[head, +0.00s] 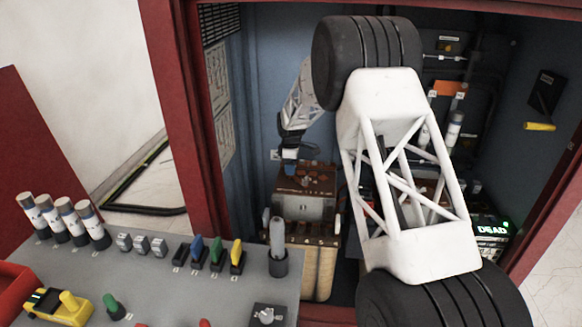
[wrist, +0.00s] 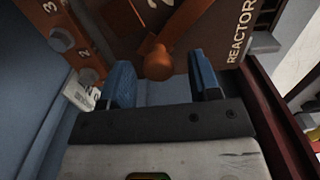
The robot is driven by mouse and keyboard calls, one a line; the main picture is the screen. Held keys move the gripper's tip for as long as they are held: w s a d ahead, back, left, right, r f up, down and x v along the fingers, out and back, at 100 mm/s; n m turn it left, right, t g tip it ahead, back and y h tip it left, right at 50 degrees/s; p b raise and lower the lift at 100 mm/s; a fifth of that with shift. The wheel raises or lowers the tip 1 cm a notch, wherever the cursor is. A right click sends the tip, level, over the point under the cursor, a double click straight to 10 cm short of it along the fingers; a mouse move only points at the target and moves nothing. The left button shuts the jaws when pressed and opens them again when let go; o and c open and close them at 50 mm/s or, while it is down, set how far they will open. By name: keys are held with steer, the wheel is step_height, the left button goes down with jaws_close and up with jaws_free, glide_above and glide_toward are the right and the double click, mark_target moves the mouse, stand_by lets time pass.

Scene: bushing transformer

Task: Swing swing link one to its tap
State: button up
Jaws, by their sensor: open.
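In the wrist view, a copper-coloured swing link (wrist: 190,22) runs down from the top edge and ends in a round knob (wrist: 158,64). My gripper (wrist: 162,82) is open, with one blue finger on each side of the knob and visible gaps between. I cannot tell which link number this is. Bolt-like taps beside the numbers 3 (wrist: 62,39) and 2 (wrist: 88,76) show at the left on the brown board. In the head view, my gripper (head: 290,157) is above the brown board (head: 306,180) on the transformer; the link is too small to make out there.
The blue cabinet wall (wrist: 28,105) is close on the left of the wrist view. A red cabinet post (head: 180,110) stands left of the transformer. A grey bench (head: 165,285) with fuses, coloured handles and a yellow meter (head: 60,306) is in front. A green "DEAD" display (head: 491,230) is lit.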

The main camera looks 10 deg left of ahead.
steer(key=shift+r, duration=3.85)
steer(key=shift+s+d+r, duration=0.2)
steer(key=shift+r, duration=0.1)
steer(key=s+d+r+m, duration=0.3)
steer(key=s+d+r, duration=0.4)
steer(key=s, duration=0.2)
steer(key=s+d+r+m+t, duration=0.1)
steer(key=s+d+r+m, duration=0.2)
steer(key=s+d+r, duration=0.5)
steer(key=s+d+r+m, duration=0.3)
steer(key=s+d+r, duration=0.25)
steer(key=s, duration=0.45)
steer(key=s+d+f+m, duration=0.1)
steer(key=s+d+m, duration=0.2)
steer(key=s, duration=0.9)
steer(key=s+d+f+m+t, duration=0.1)
steer(key=s+d+f+m, duration=0.1)
steer(key=s, duration=1)
steer(key=s+d+f+m, duration=0.1)
steer(key=s+d+m, duration=0.3)
steer(key=s, duration=0.8)
steer(key=shift+s+d+f+t, duration=0.2)
steer(key=shift+s+d+t, duration=0.1)
steer(key=shift+d, duration=1)
steer(key=shift+o, duration=0.2)
steer(key=shift+w, duration=0.1)
